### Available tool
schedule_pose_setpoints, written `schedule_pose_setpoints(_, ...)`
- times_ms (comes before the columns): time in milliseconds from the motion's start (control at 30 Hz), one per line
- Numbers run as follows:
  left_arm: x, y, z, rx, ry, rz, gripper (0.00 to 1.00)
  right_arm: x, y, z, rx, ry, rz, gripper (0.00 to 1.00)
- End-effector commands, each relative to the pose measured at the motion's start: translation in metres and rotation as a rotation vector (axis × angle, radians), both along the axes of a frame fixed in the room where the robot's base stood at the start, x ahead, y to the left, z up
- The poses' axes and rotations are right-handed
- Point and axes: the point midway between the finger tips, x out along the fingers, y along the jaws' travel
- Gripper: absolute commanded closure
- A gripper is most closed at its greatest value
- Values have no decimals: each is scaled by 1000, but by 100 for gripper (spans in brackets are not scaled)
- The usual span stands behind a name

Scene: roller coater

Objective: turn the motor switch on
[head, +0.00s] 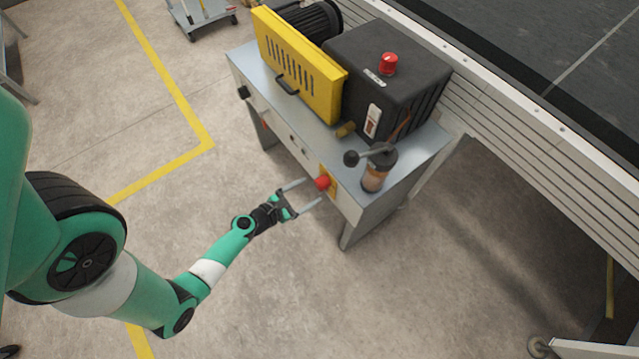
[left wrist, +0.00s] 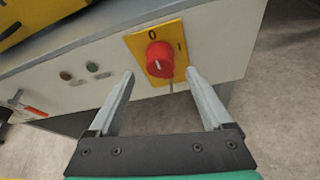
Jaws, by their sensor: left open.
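The motor switch is a red rotary knob (head: 323,183) on a yellow plate at the front of the grey cabinet. In the left wrist view the red knob (left wrist: 160,60) sits on the yellow plate (left wrist: 174,35), with a "0" mark above it and another mark to its right. The white line on the knob looks roughly upright. My left gripper (head: 305,194) is open in front of the knob. In the left wrist view its two fingers (left wrist: 160,85) reach toward the plate, one on each side of the knob, apart from it. My right gripper is not in view.
Small buttons (left wrist: 65,75) sit left of the plate. Floor in front is clear.

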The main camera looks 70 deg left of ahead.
Motion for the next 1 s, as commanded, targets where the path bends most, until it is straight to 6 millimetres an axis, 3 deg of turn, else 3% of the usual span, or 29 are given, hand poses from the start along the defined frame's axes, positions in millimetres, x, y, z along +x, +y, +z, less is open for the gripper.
schedule_pose_setpoints(100,24,9,-12,3,-2,-4,17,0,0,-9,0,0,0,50)
schedule_pose_setpoints(300,48,19,-22,1,-1,-1,17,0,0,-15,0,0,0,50)
schedule_pose_setpoints(633,51,21,-22,1,0,0,18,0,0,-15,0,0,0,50)
schedule_pose_setpoints(1000,51,20,-22,1,0,0,85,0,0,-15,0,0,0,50)
